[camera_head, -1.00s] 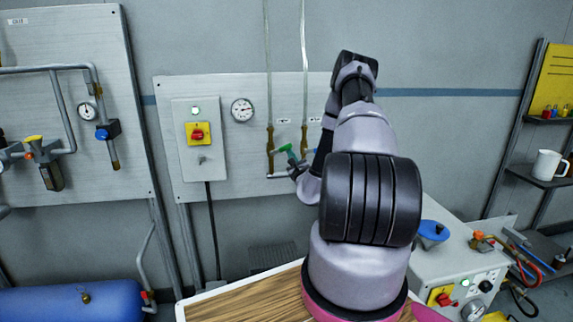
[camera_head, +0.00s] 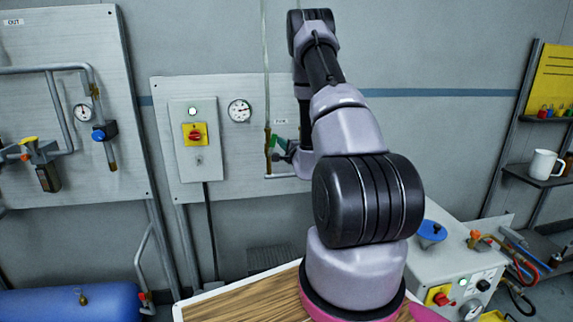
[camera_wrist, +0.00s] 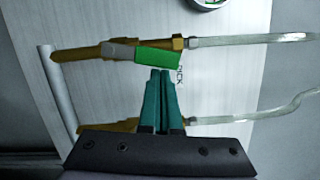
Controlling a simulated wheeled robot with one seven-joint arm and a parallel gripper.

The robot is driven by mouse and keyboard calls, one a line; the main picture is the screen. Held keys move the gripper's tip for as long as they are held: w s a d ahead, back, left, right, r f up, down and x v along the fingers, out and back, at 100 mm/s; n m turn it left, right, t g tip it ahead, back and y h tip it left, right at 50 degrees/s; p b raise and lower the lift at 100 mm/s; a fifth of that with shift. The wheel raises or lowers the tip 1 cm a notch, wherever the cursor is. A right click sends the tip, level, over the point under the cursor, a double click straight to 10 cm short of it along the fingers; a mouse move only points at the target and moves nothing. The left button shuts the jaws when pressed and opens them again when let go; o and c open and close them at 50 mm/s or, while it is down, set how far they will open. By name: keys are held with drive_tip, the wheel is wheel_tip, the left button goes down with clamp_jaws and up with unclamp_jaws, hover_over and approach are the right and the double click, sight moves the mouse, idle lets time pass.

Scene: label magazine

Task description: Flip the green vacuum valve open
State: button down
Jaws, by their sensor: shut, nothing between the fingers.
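The green valve handle (camera_wrist: 158,58) is on the upper brass valve body (camera_wrist: 90,50) in the wrist view. It lies nearly along the line of the brass body and its clear tube, slightly angled. In the head view the handle shows small beside the brass fitting (camera_head: 267,139) on the wall panel. My gripper (camera_wrist: 160,72) has teal fingers, shut and empty. Its tips are right beside the handle's edge; I cannot tell if they touch. In the head view my gripper (camera_head: 281,143) is partly covered by my wrist.
A second brass valve (camera_wrist: 108,125) with its tube (camera_wrist: 250,113) runs parallel, partly behind my gripper. A gauge (camera_head: 240,110) and a switch box with a red knob (camera_head: 195,134) are to the left on the panel. A machine with a blue knob (camera_head: 432,232) stands right.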

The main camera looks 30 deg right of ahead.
drive_tip(key=shift+w+a+r+n, duration=0.1)
drive_tip(key=shift+a+r+n, duration=0.1)
drive_tip(key=shift+a+n, duration=0.3)
drive_tip(key=shift+w+a+r+n, duration=0.1)
drive_tip(key=shift+a+r+n, duration=0.1)
drive_tip(key=shift+n, duration=0.5)
drive_tip(key=shift+g, duration=0.3)
drive_tip(key=s+d, duration=0.4)
drive_tip(key=s, duration=0.7)
drive_tip(key=shift+w+a, duration=0.1)
